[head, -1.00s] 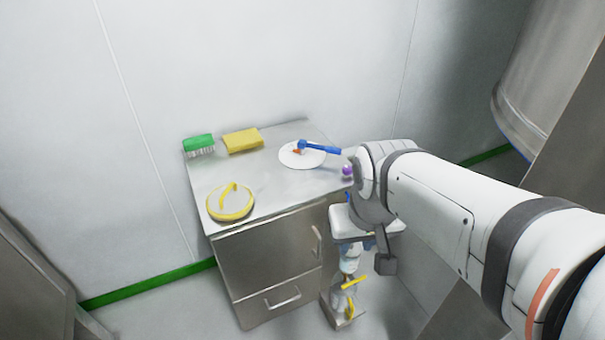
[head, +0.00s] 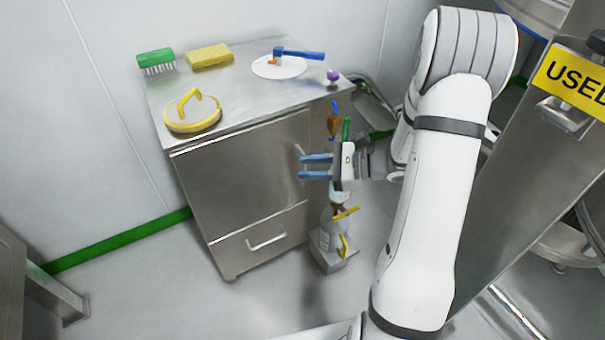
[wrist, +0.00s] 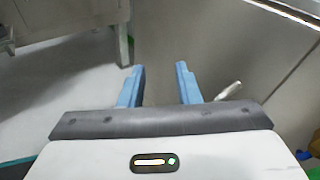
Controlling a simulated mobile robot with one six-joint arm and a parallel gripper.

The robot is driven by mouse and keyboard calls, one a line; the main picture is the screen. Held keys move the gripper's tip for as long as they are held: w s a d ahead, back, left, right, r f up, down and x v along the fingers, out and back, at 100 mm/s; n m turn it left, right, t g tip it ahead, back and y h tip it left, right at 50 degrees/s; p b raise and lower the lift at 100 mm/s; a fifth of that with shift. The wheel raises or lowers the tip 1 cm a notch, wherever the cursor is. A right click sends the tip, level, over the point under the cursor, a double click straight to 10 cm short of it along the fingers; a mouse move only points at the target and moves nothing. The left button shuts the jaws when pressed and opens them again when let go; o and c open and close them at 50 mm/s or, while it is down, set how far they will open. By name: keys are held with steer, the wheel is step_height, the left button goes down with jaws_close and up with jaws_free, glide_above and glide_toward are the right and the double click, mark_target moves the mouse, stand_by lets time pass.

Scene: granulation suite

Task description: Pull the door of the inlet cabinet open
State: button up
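The inlet cabinet is a low steel cabinet; its door (head: 240,165) is shut, above a drawer front (head: 262,238). The door's upright bar handle (head: 299,152) is near its right edge, partly hidden by my fingers. My gripper (head: 315,167) is at the handle from the right, its two blue fingers apart, one above the other. In the wrist view, my gripper (wrist: 160,85) is open with nothing between the fingertips. A pale bar, apparently the handle (wrist: 229,91), shows just right of the right finger. Contact cannot be told.
On the cabinet top are a green brush (head: 156,60), yellow sponge (head: 210,56), yellow-rimmed lid (head: 193,112), white plate (head: 265,69) with a blue-handled tool, and purple knob (head: 333,76). A caddy (head: 333,259) with bottles stands beside the cabinet. Floor before the drawer is clear.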

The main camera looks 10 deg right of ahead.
steer(key=w+d+f+m+t+b, duration=0.3)
steer(key=w+d+f+m+t, duration=0.25)
steer(key=f, duration=0.25)
steer(key=b, duration=0.1)
glide_above(305, 183)
steer(key=shift+w+h, duration=0.4)
steer(key=shift+c, duration=0.2)
steer(key=c, duration=0.6)
jaws_close()
steer(key=shift+d+r, duration=0.1)
